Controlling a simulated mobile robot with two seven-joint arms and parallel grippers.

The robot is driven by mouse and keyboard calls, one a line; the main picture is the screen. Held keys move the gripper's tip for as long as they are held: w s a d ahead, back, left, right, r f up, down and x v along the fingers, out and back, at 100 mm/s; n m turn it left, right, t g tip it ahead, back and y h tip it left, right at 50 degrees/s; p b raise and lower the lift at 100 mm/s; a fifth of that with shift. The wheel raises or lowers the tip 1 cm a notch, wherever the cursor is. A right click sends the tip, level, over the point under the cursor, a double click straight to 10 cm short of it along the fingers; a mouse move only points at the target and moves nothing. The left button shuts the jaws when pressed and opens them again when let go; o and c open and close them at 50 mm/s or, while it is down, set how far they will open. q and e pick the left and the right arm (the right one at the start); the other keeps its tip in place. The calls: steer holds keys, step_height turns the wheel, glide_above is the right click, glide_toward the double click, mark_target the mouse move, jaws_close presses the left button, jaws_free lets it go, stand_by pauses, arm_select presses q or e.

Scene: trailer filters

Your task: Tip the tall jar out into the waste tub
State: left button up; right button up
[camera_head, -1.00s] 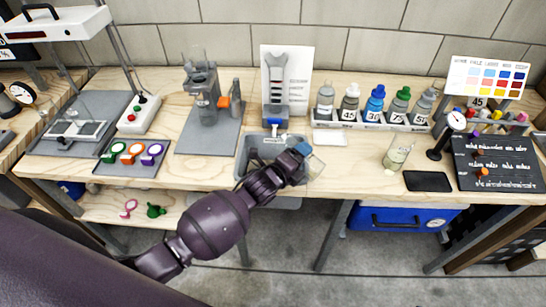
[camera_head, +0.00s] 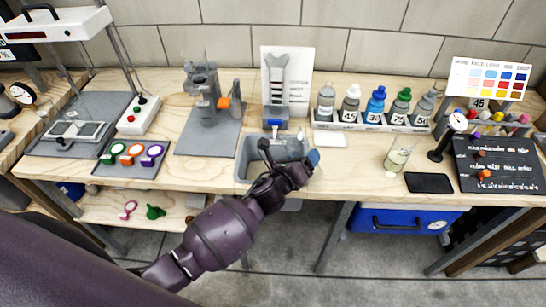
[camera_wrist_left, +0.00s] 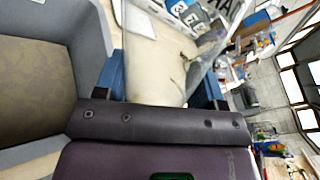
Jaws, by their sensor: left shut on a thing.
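The waste tub (camera_head: 243,160) is a grey open basin set at the front of the bench; its inside also shows at the left of the left wrist view (camera_wrist_left: 35,85). My left gripper (camera_head: 308,160) is at the tub's right front side. In the left wrist view its blue fingers (camera_wrist_left: 163,88) are shut on a clear jar (camera_wrist_left: 165,60). My right gripper is not in view.
A clear beaker (camera_head: 397,160) with pale contents stands to the right, near a black pad (camera_head: 428,183). Several bottles (camera_head: 375,104) stand in a rack behind. A grey tray with coloured rings (camera_head: 130,165) lies left. Bare bench lies right of the tub.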

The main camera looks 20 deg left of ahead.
arm_select(q)
steer(key=shift+s+d+r+m, duration=0.1)
steer(key=shift+d+r+m, duration=0.1)
steer(key=shift+m, duration=0.3)
steer(key=shift+s+d+r+m, duration=0.1)
steer(key=shift+d+m, duration=0.1)
steer(key=shift+m, duration=0.3)
steer(key=shift+d+r+m+t, duration=0.2)
steer(key=shift+r+m+t, duration=0.1)
steer(key=shift+m, duration=0.4)
steer(key=shift+s+d+f+m+b, duration=0.15)
steer(key=shift+d+f+m+b, duration=0.05)
steer(key=shift+f+m+b, duration=0.55)
steer(key=shift+r+m, duration=0.1)
steer(key=shift+m, duration=0.25)
steer(key=shift+d+r+m+t, duration=0.2)
steer(key=shift+r+m+t, duration=0.1)
steer(key=shift+r+m, duration=0.4)
steer(key=shift+r+p, duration=0.4)
steer(key=shift+p, duration=0.3)
step_height(320, 180, up, 3)
steer(key=p, duration=0.2)
steer(key=shift+f+p, duration=0.1)
steer(key=shift+p, duration=0.2)
steer(key=shift+r+p, duration=0.55)
steer(key=shift+p, duration=0.05)
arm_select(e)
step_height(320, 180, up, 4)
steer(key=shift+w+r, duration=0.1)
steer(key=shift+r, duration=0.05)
